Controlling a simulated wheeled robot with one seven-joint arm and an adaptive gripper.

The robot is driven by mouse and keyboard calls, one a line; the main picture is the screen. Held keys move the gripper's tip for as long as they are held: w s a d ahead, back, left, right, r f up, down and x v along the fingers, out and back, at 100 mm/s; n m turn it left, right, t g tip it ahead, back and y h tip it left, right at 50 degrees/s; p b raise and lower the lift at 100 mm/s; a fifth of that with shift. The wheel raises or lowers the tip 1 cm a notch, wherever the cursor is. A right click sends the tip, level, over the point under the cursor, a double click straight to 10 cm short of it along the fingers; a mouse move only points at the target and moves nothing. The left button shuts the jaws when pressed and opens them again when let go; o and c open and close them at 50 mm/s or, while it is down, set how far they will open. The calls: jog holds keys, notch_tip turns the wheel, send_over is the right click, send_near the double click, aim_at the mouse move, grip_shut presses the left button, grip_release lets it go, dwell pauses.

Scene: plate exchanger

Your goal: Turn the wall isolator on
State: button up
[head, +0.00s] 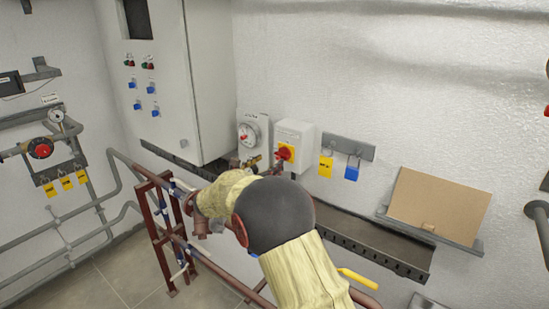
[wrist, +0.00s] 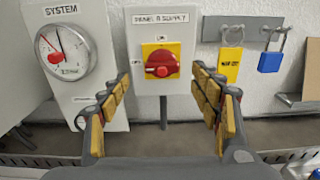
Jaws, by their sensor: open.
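The wall isolator is a white box (wrist: 160,30) with a red rotary handle (wrist: 161,64) on a yellow square plate. In the wrist view the handle lies roughly level, slightly tilted, with small labels above and below that I cannot read surely. The isolator also shows in the head view (head: 295,135), with its red handle (head: 283,153) behind my arm's end. My gripper (wrist: 161,86) is open and empty, its yellow-padded fingers either side of the handle in the picture. The fingers appear apart from the handle. In the head view my arm hides most of the gripper.
A "SYSTEM" gauge (wrist: 62,52) stands close left of the isolator. A yellow tag (wrist: 230,66) and a blue padlock (wrist: 271,61) hang on a rail at right. A dark tray (head: 375,247) runs below, and a grey cabinet (head: 165,85) stands left. A brown board (head: 438,205) leans at right.

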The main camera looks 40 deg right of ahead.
aim_at(277, 158)
jog(key=x, duration=0.5)
jog(key=shift+d, duration=0.45)
jog(key=shift+c, duration=1.4)
jog(key=c, duration=0.9)
